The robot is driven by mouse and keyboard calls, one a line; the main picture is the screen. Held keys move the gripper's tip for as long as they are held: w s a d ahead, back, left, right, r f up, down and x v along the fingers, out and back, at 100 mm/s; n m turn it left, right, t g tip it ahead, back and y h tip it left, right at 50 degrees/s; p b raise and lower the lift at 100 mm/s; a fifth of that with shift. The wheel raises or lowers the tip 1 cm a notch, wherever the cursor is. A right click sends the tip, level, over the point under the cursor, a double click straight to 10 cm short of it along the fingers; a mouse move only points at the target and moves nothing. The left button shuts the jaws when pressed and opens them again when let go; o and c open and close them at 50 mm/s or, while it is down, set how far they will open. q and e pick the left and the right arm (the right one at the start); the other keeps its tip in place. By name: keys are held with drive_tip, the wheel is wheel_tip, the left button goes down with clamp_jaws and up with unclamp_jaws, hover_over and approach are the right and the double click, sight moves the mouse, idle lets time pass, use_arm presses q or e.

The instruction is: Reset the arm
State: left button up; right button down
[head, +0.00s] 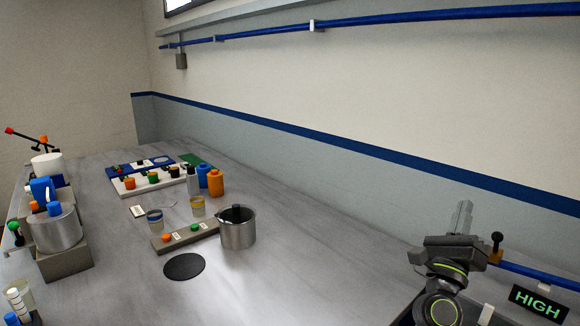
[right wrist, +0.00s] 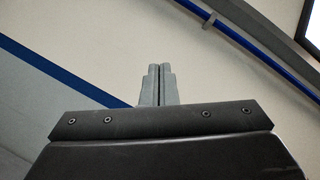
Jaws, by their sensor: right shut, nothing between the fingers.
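My right gripper (head: 462,217) is raised at the right side of the head view, in front of the wall, with its fingers pointing up. In the right wrist view its two fingers (right wrist: 159,84) lie against each other, shut and empty. The gripper is well apart from the objects on the bench. My left gripper is not in view.
A metal pot (head: 238,232) stands mid-bench beside a grey block with buttons (head: 172,243). Orange (head: 215,183) and blue bottles stand behind. A metal vessel (head: 55,232) is at left. A HIGH sign (head: 537,304) is at lower right. The front-centre bench (head: 310,275) is clear.

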drive_tip(key=s+a+f+n+g+y, duration=0.1)
drive_tip(key=s+a+f+n+y, duration=0.3)
drive_tip(key=f+n+y, duration=0.45)
drive_tip(key=s+a+f+n+g+y, duration=0.2)
drive_tip(key=s+a+f+n+y, duration=0.25)
drive_tip(key=n, duration=0.75)
drive_tip(key=s+a+f+n+g+y, duration=0.1)
drive_tip(key=s+a+f+n+y, duration=0.25)
drive_tip(key=f+n+y, duration=0.55)
drive_tip(key=s+d+f+n+g+h, duration=0.2)
drive_tip(key=s+f+n+g+h, duration=0.3)
drive_tip(key=s+f, duration=0.4)
drive_tip(key=s+d+f+g+h, duration=0.2)
drive_tip(key=s+d+f+g, duration=0.2)
drive_tip(key=s, duration=0.3)
drive_tip(key=s+d+f+g+h, duration=0.2)
drive_tip(key=s+d+f+g, duration=0.15)
drive_tip(key=s, duration=0.45)
wheel_tip(320, 180, down, 26)
drive_tip(key=d+g, duration=0.1)
drive_tip(key=g, duration=0.1)
drive_tip(key=s+a+f+g, duration=0.1)
drive_tip(key=s+f, duration=1.3)
drive_tip(key=s, duration=0.1)
drive_tip(key=shift+s+y, duration=0.15)
drive_tip(key=shift+y, duration=0.15)
